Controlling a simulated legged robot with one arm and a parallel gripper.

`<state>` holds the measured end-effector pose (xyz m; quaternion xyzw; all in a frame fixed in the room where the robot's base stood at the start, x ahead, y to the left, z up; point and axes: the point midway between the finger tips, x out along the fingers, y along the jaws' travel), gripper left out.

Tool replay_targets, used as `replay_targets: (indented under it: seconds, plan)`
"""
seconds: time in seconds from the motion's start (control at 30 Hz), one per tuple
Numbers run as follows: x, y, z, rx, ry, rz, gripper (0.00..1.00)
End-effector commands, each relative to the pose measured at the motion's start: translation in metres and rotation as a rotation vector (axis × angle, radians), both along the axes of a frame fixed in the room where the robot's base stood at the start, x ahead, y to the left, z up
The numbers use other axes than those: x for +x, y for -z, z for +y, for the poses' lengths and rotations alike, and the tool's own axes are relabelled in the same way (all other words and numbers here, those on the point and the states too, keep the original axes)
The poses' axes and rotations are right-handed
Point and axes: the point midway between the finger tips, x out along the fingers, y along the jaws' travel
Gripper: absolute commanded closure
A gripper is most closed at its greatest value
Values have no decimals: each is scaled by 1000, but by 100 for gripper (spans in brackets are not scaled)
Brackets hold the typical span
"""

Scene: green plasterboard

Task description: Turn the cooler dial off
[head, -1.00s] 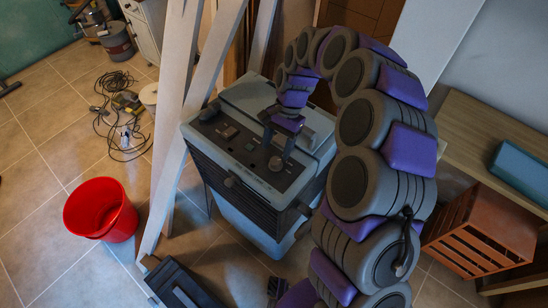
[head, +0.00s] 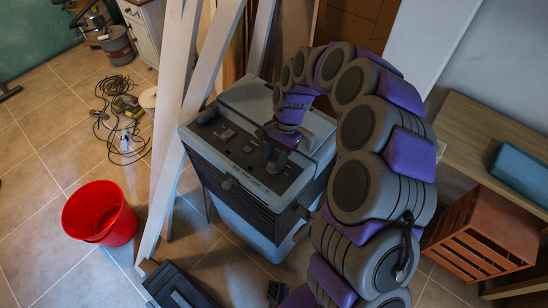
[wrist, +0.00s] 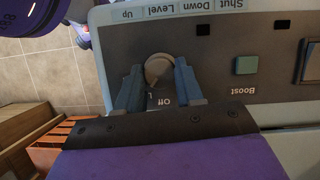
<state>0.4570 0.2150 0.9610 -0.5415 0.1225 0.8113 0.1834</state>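The cooler (head: 250,208) is a grey box with a dark control panel on its top, standing on the floor in the head view. The dial is a round, pale knob (wrist: 158,68) just above the word "Off" in the wrist view, where the lettering is upside down or turned. My gripper (wrist: 159,70) has its two blue-grey fingers down at the panel, one on each side of the dial and close against it. In the head view, my gripper (head: 274,156) is at the near right part of the panel and hides the dial.
A square green Boost button (wrist: 246,65) sits right of the dial in the wrist view. White boards (head: 180,110) lean close along the cooler's left side. A red bucket (head: 100,212) stands on the floor left. A slatted wooden crate (head: 480,240) is at the right.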

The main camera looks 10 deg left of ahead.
Motion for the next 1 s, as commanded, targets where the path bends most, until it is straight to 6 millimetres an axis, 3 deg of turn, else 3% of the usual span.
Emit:
replay_targets:
  seconds: [0.27,0.63,1.0]
  plan:
    - [0,0,2,-3,-1,-1,94]
    - [0,-2,3,-4,-80,1,94]
    - [0,-2,4,-4,-361,3,94]
